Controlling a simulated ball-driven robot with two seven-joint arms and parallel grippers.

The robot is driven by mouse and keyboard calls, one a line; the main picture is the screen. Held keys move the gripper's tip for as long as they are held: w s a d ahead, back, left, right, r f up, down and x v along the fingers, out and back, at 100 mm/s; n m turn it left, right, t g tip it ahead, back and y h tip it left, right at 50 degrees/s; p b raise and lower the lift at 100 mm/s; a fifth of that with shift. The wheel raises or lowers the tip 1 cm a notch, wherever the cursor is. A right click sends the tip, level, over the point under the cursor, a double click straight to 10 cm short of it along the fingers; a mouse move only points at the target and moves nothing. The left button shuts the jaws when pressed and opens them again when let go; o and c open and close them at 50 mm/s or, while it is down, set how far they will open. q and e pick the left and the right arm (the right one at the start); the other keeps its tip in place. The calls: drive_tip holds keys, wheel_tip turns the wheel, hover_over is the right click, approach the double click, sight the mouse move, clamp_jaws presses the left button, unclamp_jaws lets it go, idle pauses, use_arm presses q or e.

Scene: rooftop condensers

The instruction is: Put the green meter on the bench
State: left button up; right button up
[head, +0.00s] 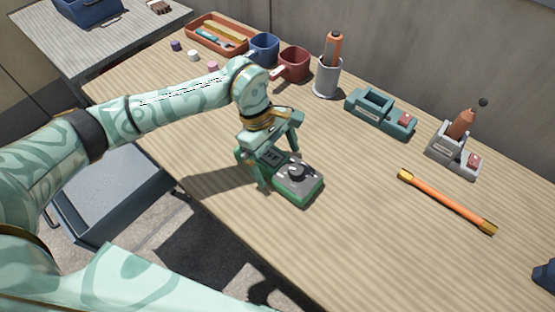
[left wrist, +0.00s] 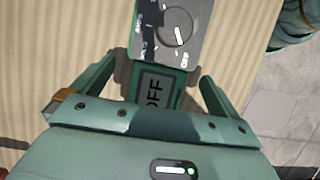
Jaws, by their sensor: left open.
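The green meter (head: 298,184) has a dark face with a round dial, and appears to lie flat on the wooden bench (head: 370,240) near its front edge. My left gripper (head: 277,166) is low over its display end, with its fingers open on either side. In the left wrist view the meter (left wrist: 172,38) sits between the spread fingertips (left wrist: 156,84), with gaps beside it. Its display reads OFF. Part of the meter is hidden by the gripper in both views. My right gripper does not show.
An orange stick with yellow ends (head: 447,202) lies right of the meter. A teal holder (head: 380,114), a grey holder (head: 452,150), a cup with an orange tool (head: 327,78), two mugs and an orange tray (head: 222,36) line the back.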

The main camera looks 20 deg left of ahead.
use_arm(q)
drive_tip(key=p+v, duration=0.2)
drive_tip(key=v, duration=0.7)
drive_tip(key=shift+r, duration=0.3)
drive_tip(key=shift+w+a+r, duration=0.1)
drive_tip(key=shift+a+r, duration=0.15)
drive_tip(key=shift+r, duration=0.3)
